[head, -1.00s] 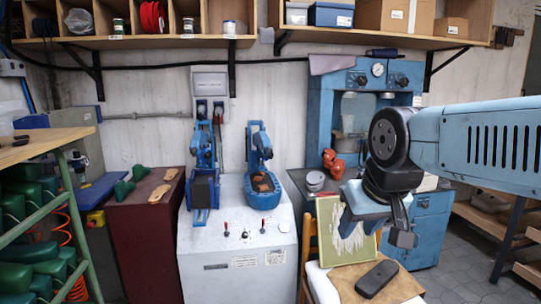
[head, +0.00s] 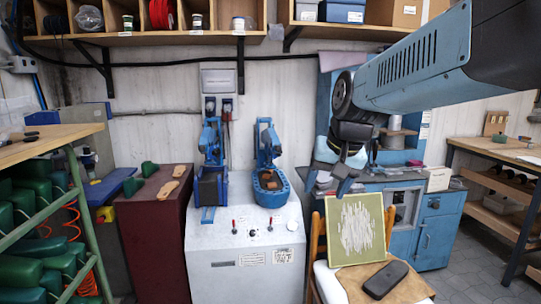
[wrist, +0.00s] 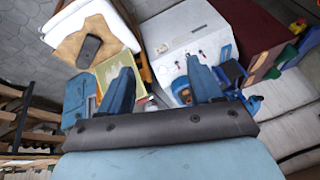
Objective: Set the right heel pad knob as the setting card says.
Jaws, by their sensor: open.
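A white machine cabinet (head: 215,245) stands at centre with two blue heel stations on top, the left one (head: 212,185) and the right one (head: 268,185). Its top panel has two red-tipped levers, left (head: 234,224) and right (head: 270,220), with a small dark control (head: 252,232) between them. I cannot tell which part is the right heel pad knob. Pale labels (head: 279,256) on the cabinet front are too small to read; I cannot identify the setting card. My gripper (head: 331,183) is open and empty, right of the right station; its fingers (wrist: 161,64) show in the wrist view.
A chair (head: 318,255) holding a green-framed board (head: 352,228) and a dark pad (head: 385,279) stands right of the cabinet. A blue press (head: 408,150) is behind my arm. A dark red block (head: 150,225) stands left. A green rack (head: 75,195) is at far left.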

